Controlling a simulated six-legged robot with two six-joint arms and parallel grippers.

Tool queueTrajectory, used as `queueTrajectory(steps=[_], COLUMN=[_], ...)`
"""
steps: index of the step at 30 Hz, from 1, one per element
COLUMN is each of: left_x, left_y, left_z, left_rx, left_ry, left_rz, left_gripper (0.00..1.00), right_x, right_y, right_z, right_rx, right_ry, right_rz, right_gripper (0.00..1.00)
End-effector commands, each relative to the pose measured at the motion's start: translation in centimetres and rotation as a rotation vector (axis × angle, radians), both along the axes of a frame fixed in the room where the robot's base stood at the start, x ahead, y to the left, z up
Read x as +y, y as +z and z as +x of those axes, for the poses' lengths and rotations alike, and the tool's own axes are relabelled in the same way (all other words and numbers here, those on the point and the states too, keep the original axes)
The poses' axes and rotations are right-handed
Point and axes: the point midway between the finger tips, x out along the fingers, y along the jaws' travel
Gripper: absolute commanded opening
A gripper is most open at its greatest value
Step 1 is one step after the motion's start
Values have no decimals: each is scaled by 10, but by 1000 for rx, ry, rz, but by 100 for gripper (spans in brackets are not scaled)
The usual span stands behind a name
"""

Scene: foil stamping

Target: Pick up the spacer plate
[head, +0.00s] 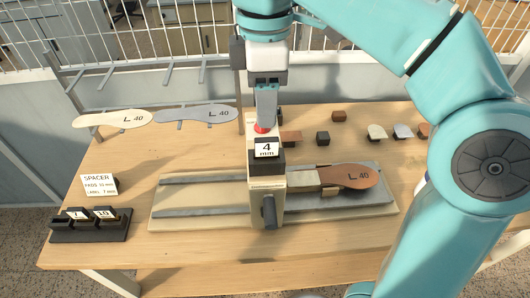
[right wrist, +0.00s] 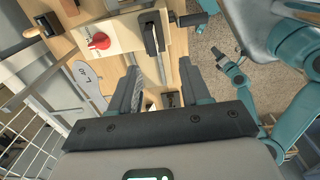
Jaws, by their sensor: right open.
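A black block with a white "4 mm" label (head: 266,150) sits on top of the press in the middle of the table. Two more plates, marked "7" (head: 77,214) and "10" (head: 104,212), sit in a black rack (head: 90,231) at the front left. I cannot tell which one is the spacer plate. My right gripper (head: 265,122) points down above the press, behind the labelled block in the head view. Its fingers stand apart and empty in the right wrist view (right wrist: 158,66). My left gripper is not clearly in view.
A red knob (head: 261,128) is just beneath my right gripper. The press bed (head: 195,212) carries a brown sole (head: 349,177) on its right. Small blocks (head: 323,138) lie at the back right.

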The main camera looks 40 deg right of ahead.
Motion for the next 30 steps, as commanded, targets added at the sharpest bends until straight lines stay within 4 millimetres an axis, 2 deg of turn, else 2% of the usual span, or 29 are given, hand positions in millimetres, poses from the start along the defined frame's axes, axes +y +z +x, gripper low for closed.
queueTrajectory(steps=[1, 4, 13, 21, 29, 30], left_x=[0, 0, 0, 0, 0, 0], left_y=[-6, -10, -11, -12, -12, -12], left_z=[0, 0, 0, 0, 0, 0], left_rx=[0, 0, -1, 0, 0, 0], left_ry=[0, -1, -1, -1, -1, -1], left_rz=[0, 0, 0, 0, 0, 0], left_gripper=[43, 43, 43, 43, 43, 43], right_x=[-1, -1, -3, -8, -8, -8], right_y=[-15, -34, -61, -101, -105, -105], right_z=[-1, -1, 2, 8, 9, 9], right_rx=[3, 3, 2, 3, -1, -1], right_ry=[-2, -2, -2, -2, -1, -1], right_rz=[-2, -1, 0, -1, 1, 1], right_gripper=[47, 47, 47, 47, 47, 40])
